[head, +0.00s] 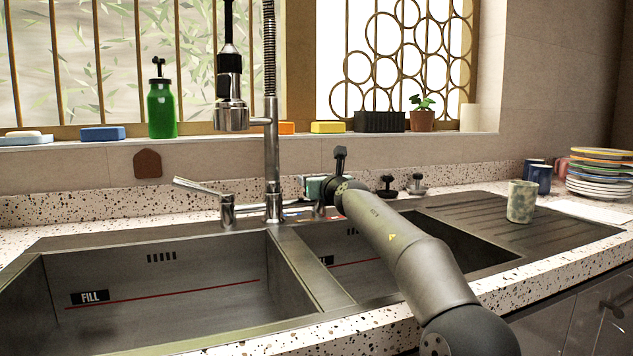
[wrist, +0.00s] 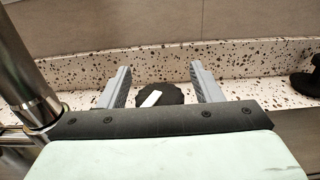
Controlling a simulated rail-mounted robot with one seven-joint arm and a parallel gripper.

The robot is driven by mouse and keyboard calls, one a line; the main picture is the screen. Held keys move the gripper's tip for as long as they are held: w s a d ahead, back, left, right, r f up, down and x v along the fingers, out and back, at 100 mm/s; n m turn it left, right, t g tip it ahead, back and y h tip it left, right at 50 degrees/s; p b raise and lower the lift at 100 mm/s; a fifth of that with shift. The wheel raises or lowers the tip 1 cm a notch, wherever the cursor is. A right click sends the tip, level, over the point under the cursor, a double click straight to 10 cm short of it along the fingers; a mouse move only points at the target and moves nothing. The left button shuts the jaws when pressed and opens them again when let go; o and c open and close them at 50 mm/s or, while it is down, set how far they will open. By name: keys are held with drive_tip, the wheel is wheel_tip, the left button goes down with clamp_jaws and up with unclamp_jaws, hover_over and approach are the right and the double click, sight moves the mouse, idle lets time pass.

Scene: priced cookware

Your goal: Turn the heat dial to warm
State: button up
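The heat dial, a round black knob (wrist: 158,97) with a white pointer bar, sits on the speckled counter in the wrist view. The bar slants up to the right. My gripper (wrist: 160,70) is open, with one grey finger on each side of the dial. I cannot tell whether either finger touches it. The dial's lower part is hidden behind my gripper's body. In the head view my gripper (head: 316,208) is over the counter behind the sink, right of the tap. Small red and blue marks (head: 293,215) show beside it; the dial itself and any warm label cannot be made out.
A chrome tap (head: 272,170) with a side lever (head: 205,190) stands close left of my gripper. Black (head: 386,185) and chrome-based (head: 416,184) fittings stand to its right. A double sink (head: 160,300) lies in front. A speckled cup (head: 521,202) stands on the drainboard.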

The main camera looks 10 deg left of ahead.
drive_tip(key=shift+s+d+f+b, duration=0.1)
drive_tip(key=shift+s+d+b, duration=0.1)
drive_tip(key=shift+s+b, duration=0.1)
drive_tip(key=b+v, duration=0.8)
drive_tip(key=v, duration=0.8)
drive_tip(key=shift+s+d, duration=0.2)
drive_tip(key=shift+s, duration=0.1)
